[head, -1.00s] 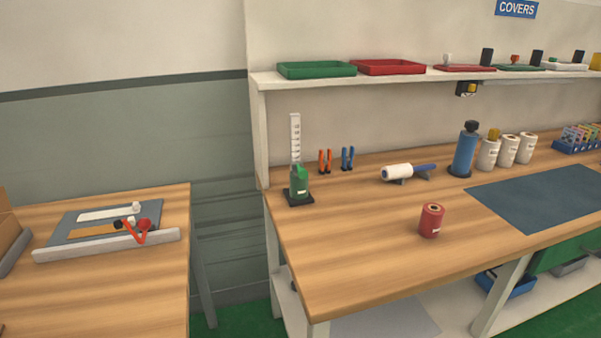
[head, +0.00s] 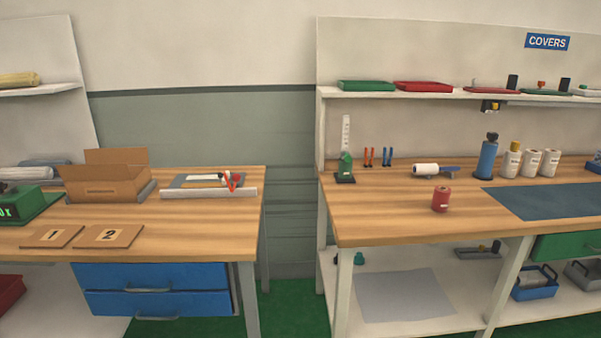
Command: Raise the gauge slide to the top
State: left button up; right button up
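The gauge (head: 346,150) stands upright near the left end of the right-hand workbench. It has a white graduated scale (head: 346,132), a green slide (head: 346,165) low on it, and a dark base (head: 344,179). The slide sits just above the base, at the lower end of the scale. Neither of my grippers shows in the head view.
The right workbench (head: 390,228) carries a red roll (head: 441,199), a white roller (head: 425,169), a blue bottle (head: 487,158) and a dark mat (head: 550,202). A gap separates it from the left bench (head: 215,225), which holds an open cardboard box (head: 105,182).

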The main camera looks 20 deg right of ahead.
aim_at(346, 156)
jog(key=z, duration=0.6)
jog(key=i, duration=0.4)
jog(key=z, duration=0.25)
